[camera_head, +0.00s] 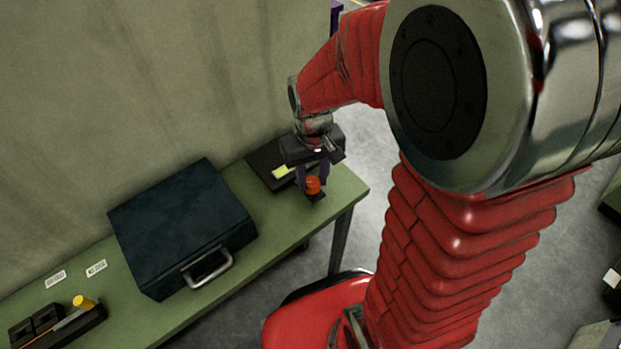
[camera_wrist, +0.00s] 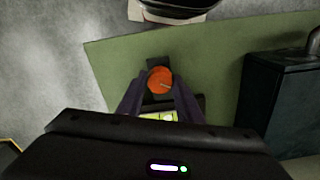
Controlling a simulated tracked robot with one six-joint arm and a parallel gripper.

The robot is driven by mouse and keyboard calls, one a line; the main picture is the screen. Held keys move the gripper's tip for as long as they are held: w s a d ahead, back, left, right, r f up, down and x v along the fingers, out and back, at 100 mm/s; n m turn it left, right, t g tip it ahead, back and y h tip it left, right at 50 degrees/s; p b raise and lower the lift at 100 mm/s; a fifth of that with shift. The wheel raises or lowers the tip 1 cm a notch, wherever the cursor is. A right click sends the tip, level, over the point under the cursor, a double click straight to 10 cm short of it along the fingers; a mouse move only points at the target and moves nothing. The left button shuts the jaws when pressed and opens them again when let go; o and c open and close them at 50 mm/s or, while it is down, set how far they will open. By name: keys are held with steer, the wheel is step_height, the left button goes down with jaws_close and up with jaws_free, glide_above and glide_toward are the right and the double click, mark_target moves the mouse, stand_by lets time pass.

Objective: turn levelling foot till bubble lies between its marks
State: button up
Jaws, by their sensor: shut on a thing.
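The orange levelling foot knob (camera_head: 313,185) sits at the front of a dark device near the right end of the green bench. It also shows in the wrist view (camera_wrist: 159,80), with a small pale mark on its top. My gripper (camera_head: 312,177) reaches down from above and is shut on the knob, one finger on each side. The yellow-green bubble vial (camera_head: 282,171) lies on the dark device body (camera_head: 264,164) behind the knob. In the wrist view the vial (camera_wrist: 158,116) is partly hidden by my gripper. The bubble and its marks are too small to make out.
A dark blue case (camera_head: 180,222) with a metal handle stands on the green bench (camera_head: 262,262) left of the device. A black tray (camera_head: 60,330) with a yellow-capped tool lies at far left. The wall rises close behind.

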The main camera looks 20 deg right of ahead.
mark_target(313, 181)
steer(key=shift+d+n, duration=0.1)
steer(key=shift+n, duration=1.2)
steer(key=o, duration=1)
steer(key=shift+o, duration=0.2)
steer(key=shift+r, duration=0.1)
step_height(313, 181, up, 14)
steer(key=shift+f, duration=0.2)
